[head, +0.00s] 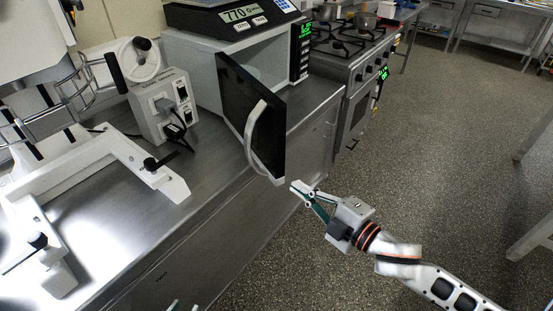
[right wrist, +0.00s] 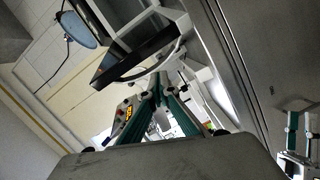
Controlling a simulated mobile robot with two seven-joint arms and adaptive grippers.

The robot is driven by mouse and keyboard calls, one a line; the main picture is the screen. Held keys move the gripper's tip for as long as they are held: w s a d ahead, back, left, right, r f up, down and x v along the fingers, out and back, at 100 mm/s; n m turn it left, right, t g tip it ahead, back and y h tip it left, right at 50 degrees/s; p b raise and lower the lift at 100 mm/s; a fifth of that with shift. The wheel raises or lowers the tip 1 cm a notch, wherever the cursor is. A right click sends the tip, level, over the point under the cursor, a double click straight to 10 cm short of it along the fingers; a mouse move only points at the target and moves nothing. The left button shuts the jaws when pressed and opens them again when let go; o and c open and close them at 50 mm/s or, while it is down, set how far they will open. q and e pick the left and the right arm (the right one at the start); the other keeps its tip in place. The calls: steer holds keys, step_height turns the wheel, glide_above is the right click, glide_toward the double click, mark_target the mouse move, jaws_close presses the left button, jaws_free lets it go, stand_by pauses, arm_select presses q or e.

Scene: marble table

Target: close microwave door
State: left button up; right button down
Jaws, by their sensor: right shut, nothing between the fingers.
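The microwave (head: 195,75) stands on the steel counter with its door (head: 262,105) swung open toward the front. The door has a dark panel and a curved pale handle (head: 255,140). In the right wrist view the dark door (right wrist: 130,58) and its handle (right wrist: 165,65) show just beyond the fingertips. My right gripper (head: 297,188) is shut and empty, beside the door's lower outer corner, with a small gap apparent. Its fingers also show in the right wrist view (right wrist: 158,88). My left gripper (head: 184,305) barely shows at the bottom edge, its two tips apart and empty.
A scale (head: 235,18) sits on top of the microwave. A white and grey machine (head: 163,105) stands left of it, with a pale frame (head: 110,150) in front. A stove with pots (head: 350,45) is to the right. The speckled floor (head: 430,140) is open on the right.

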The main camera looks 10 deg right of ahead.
mark_target(278, 153)
steer(key=w+a+r+n, duration=0.1)
steer(key=w+n, duration=0.1)
steer(key=w+a+r+n+y, duration=0.1)
steer(key=w+a+r, duration=0.1)
steer(key=w, duration=0.1)
steer(key=w+a+r+n+y, duration=0.1)
steer(key=w+a+n, duration=0.1)
steer(key=w, duration=0.1)
steer(key=shift+w+a+r+n+g, duration=0.1)
steer(key=shift+r+n+g, duration=0.2)
steer(key=shift+r, duration=0.05)
steer(key=shift+w+d, duration=0.15)
steer(key=shift+d, duration=0.1)
arm_select(q)
steer(key=shift+d+r, duration=0.1)
steer(key=shift+d, duration=0.15)
steer(key=shift+w+r, duration=0.1)
steer(key=shift+r, duration=0.05)
arm_select(e)
steer(key=shift+d, duration=0.1)
